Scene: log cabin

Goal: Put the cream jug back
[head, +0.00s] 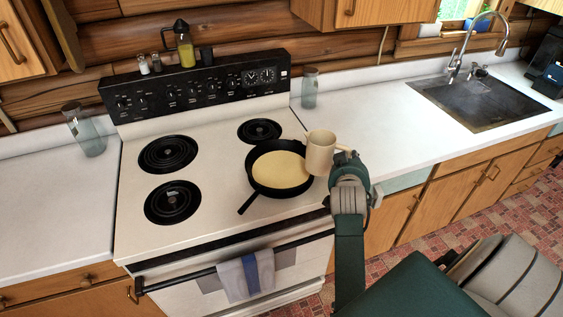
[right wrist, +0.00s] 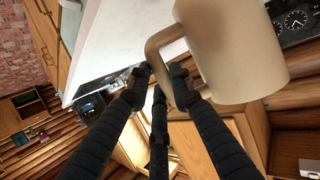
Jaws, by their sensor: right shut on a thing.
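The cream jug (head: 320,152) is a cream-coloured vessel with a handle. My right gripper (head: 350,170) is shut on its handle, and the jug is held at the right edge of the black skillet (head: 248,178). In the right wrist view the jug (right wrist: 235,50) fills the upper right, and the fingers of my right gripper (right wrist: 165,85) close around the handle. A pale yellow layer (head: 278,169) covers the skillet's floor. The jug's inside is hidden. My left gripper is not in view.
The white stove (head: 215,150) has several black coil burners. A clear glass (head: 309,88) stands behind right on the counter, another (head: 84,130) on the left counter. A bottle and shakers stand on the stove's back panel. The right counter (head: 380,120) is clear up to the sink (head: 478,103).

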